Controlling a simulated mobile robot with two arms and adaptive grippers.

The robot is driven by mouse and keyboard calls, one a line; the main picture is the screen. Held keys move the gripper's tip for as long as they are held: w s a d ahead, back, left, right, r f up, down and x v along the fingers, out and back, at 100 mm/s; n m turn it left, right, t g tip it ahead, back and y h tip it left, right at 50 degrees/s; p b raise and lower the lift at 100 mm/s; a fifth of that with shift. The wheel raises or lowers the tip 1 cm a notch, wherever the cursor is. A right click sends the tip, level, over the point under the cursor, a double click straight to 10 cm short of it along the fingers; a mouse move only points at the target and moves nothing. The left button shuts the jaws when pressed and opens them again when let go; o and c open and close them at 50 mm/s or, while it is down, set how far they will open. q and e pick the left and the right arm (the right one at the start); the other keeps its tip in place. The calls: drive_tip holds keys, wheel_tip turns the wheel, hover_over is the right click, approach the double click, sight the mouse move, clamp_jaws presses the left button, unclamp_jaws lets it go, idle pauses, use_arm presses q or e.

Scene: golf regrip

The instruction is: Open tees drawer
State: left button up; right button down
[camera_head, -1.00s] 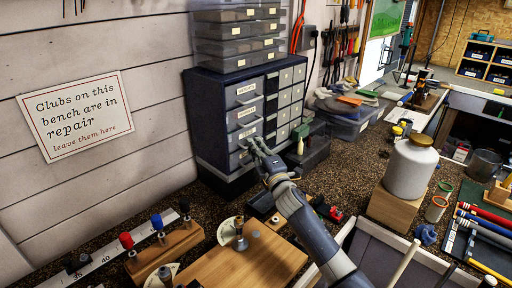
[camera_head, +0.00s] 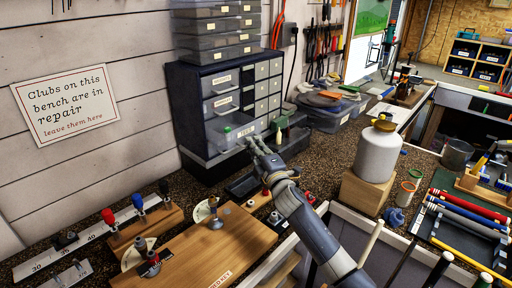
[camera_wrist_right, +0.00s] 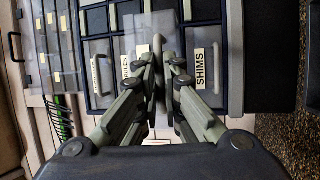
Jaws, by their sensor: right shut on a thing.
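The tees drawer (camera_head: 244,132) is a clear drawer in the left column of the dark blue cabinet (camera_head: 190,110). It stands pulled out from the cabinet, with a small green item (camera_head: 227,131) visible inside. My right gripper (camera_head: 258,146) is at the drawer's front, shut on its handle. In the right wrist view the fingers (camera_wrist_right: 160,75) are closed together around the handle and hide most of the drawer. A drawer labelled SHIMS (camera_wrist_right: 201,69) shows beside them there and looks closed. My left gripper is not in view.
Closed drawers fill the rest of the cabinet, and clear organisers (camera_head: 212,45) are stacked on top. A wooden board (camera_head: 190,250) with fittings lies in front. A white jar (camera_head: 377,152) on a wooden block (camera_head: 366,192) stands to the right of my arm.

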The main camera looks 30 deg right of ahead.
drive_tip(key=c, duration=1.8)
unclamp_jaws()
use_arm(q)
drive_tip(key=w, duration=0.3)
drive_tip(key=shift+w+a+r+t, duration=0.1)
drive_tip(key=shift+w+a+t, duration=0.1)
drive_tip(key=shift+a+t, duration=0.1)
use_arm(e)
drive_tip(key=shift+o, duration=0.2)
drive_tip(key=s+f, duration=0.2)
drive_tip(key=s, duration=1)
drive_tip(key=shift+a, duration=0.3)
drive_tip(key=shift+f, duration=0.1)
